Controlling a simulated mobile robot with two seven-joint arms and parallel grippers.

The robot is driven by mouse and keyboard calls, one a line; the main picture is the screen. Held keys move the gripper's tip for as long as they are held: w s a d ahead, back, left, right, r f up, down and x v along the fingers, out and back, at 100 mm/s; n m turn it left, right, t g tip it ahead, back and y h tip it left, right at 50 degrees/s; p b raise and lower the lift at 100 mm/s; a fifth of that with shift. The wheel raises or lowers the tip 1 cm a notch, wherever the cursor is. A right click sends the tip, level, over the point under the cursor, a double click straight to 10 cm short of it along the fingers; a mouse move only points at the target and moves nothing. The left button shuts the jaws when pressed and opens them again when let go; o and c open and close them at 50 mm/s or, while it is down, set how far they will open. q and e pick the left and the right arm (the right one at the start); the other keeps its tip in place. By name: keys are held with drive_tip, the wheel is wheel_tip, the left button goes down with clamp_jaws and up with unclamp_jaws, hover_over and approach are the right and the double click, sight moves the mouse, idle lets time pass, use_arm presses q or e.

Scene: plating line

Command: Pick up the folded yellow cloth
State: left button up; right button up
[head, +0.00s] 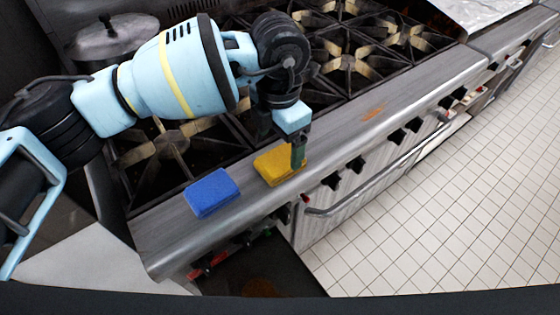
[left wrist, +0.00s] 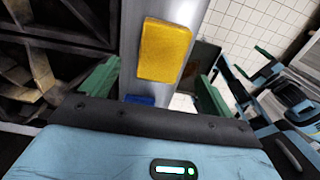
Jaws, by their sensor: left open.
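The folded yellow cloth (head: 272,168) lies flat on the front metal ledge of the stove in the head view. In the left wrist view the yellow cloth (left wrist: 164,50) shows whole, ahead of the jaws. My left gripper (head: 298,152) points down at the cloth's right side, and one green finger overlaps the cloth in the picture. In the left wrist view my left gripper (left wrist: 155,88) is open, its two green fingers spread wide with nothing between them. I cannot tell whether a finger touches the cloth.
A folded blue cloth (head: 211,193) lies on the ledge left of the yellow one. Stove grates (head: 345,62) lie behind the ledge. A lidded pot (head: 112,38) stands at the back left. An oven handle (head: 385,172) and knobs front the stove. The ledge rightward is clear.

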sight(280, 159)
use_arm(q)
drive_tip(key=shift+d+f, duration=0.1)
drive_tip(key=shift+f, duration=2.5)
drive_tip(key=c, duration=0.9)
drive_tip(key=shift+c, duration=0.9)
use_arm(e)
drive_tip(key=shift+w+r, duration=0.1)
drive_tip(key=shift+r, duration=0.15)
use_arm(q)
drive_tip(key=shift+r, duration=0.1)
drive_tip(key=shift+r, duration=0.45)
drive_tip(key=r, duration=0.1)
drive_tip(key=s+r, duration=0.1)
drive_tip(key=shift+d+r, duration=0.2)
drive_tip(key=shift+r, duration=0.1)
drive_tip(key=s+d, duration=0.2)
drive_tip(key=s, duration=0.5)
drive_tip(key=s+d+r, duration=0.1)
drive_tip(key=s+d, duration=0.2)
drive_tip(key=s, duration=0.4)
drive_tip(key=shift+d+r, duration=0.2)
drive_tip(key=shift+d, duration=0.1)
use_arm(e)
drive_tip(key=shift+s+f, duration=0.5)
drive_tip(key=shift+f, duration=0.1)
